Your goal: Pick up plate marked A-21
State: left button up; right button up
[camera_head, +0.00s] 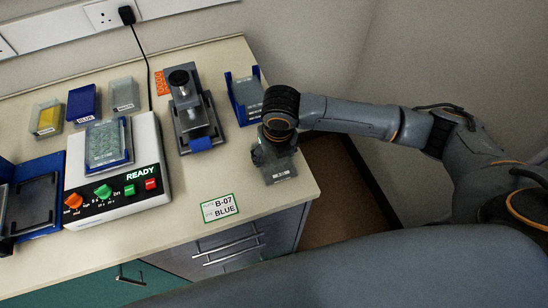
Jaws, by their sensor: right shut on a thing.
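My right gripper (268,152) reaches in from the right and is shut on a clear, greyish plate (282,171) at the bench's right end. The plate's white label is too small to read, and the gripper and wrist hide its far part. I cannot tell whether the plate touches the bench. Another clear plate (104,145) lies on the white device, and one more (248,92) sits in a blue holder (230,92) behind my gripper. No marking A-21 is legible. My left gripper is not in view.
The white device (147,135) shows READY and has coloured knobs. A grey press-like stand (188,108) is at mid-bench. A card (219,208) reads B-07, BLUE near the front edge. Small boxes, one blue (82,103), stand at the back left.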

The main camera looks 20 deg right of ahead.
aim_at(273, 159)
jog(key=shift+s+f, duration=0.1)
jog(key=shift+r+b, duration=0.3)
jog(key=shift+r, duration=0.1)
notch_tip(273, 159, up, 3)
jog(key=shift+s+a+f+b, duration=0.1)
jog(key=shift+a+f+b, duration=0.05)
jog(key=shift+b, duration=0.3)
jog(key=s+a+r+b, duration=0.1)
jog(key=s+a+r, duration=0.4)
jog(key=s+r, duration=0.4)
jog(key=s, duration=0.3)
jog(key=shift+s+a+r, duration=0.15)
jog(key=shift+s+r, duration=0.1)
jog(key=shift+r, duration=0.1)
notch_tip(273, 159, up, 3)
jog(key=p, duration=0.3)
